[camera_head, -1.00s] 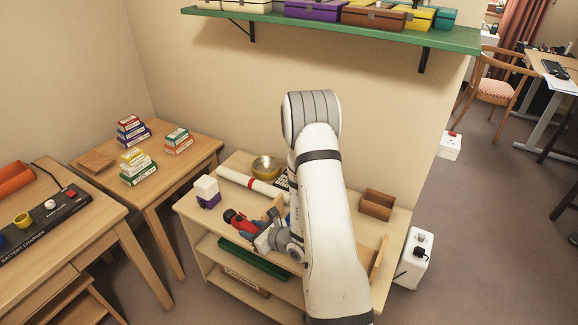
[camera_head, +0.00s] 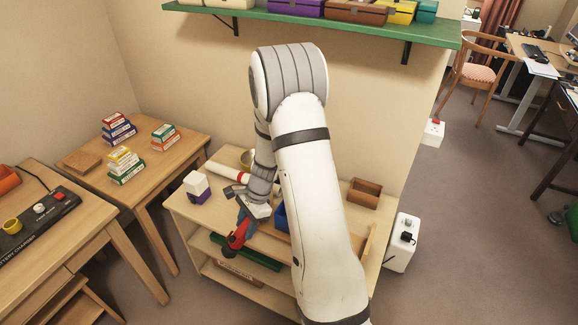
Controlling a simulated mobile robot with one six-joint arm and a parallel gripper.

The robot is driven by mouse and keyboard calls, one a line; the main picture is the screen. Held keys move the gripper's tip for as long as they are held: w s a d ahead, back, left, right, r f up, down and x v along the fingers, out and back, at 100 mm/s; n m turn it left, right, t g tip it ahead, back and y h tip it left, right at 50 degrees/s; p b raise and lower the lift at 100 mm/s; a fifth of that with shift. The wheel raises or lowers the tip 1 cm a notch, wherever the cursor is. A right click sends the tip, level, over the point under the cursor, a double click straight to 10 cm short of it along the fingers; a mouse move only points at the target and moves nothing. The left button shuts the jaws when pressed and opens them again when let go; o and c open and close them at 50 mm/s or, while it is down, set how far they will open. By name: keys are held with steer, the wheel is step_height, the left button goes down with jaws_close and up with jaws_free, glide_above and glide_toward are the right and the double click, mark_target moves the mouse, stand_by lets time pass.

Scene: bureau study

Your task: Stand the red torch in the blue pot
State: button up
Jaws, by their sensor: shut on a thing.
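The red torch (camera_head: 238,236) hangs from my gripper (camera_head: 246,215) in front of the low wooden shelf unit's top. It is tilted, with its dark end (camera_head: 228,255) pointing down and to the left. My gripper is shut on the torch. A blue thing (camera_head: 281,217), likely the blue pot, stands on the shelf unit's top just right of my gripper. My arm hides most of it, so its opening cannot be seen.
On the shelf unit's top (camera_head: 185,217) are a white and purple block (camera_head: 197,187), a white roll with a red band (camera_head: 226,172) and a brown open box (camera_head: 365,193). A green shelf (camera_head: 330,29) hangs on the wall above.

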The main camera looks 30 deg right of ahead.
steer(key=d+n+h, duration=0.1)
steer(key=d+r+n+h, duration=0.1)
steer(key=n, duration=0.1)
steer(key=d+n+h, duration=0.1)
steer(key=d, duration=0.1)
steer(key=shift+r+n+p, duration=0.35)
steer(key=shift+r+n, duration=0.05)
steer(key=w+d+r+n+t+h+p, duration=0.2)
steer(key=w+d+r+n+t, duration=0.3)
steer(key=d+r+n, duration=0.65)
step_height(320, 180, down, 15)
steer(key=d+m+b, duration=0.1)
steer(key=b, duration=1.1)
steer(key=shift+w+r, duration=0.2)
steer(key=shift+d+m, duration=0.1)
steer(key=shift+m, duration=0.15)
steer(key=o, duration=1.2)
steer(key=shift+c, duration=0.2)
steer(key=v, duration=0.7)
steer(key=shift+s+r+p, duration=0.2)
steer(key=shift+r+p, duration=0.15)
steer(key=shift+p, duration=0.05)
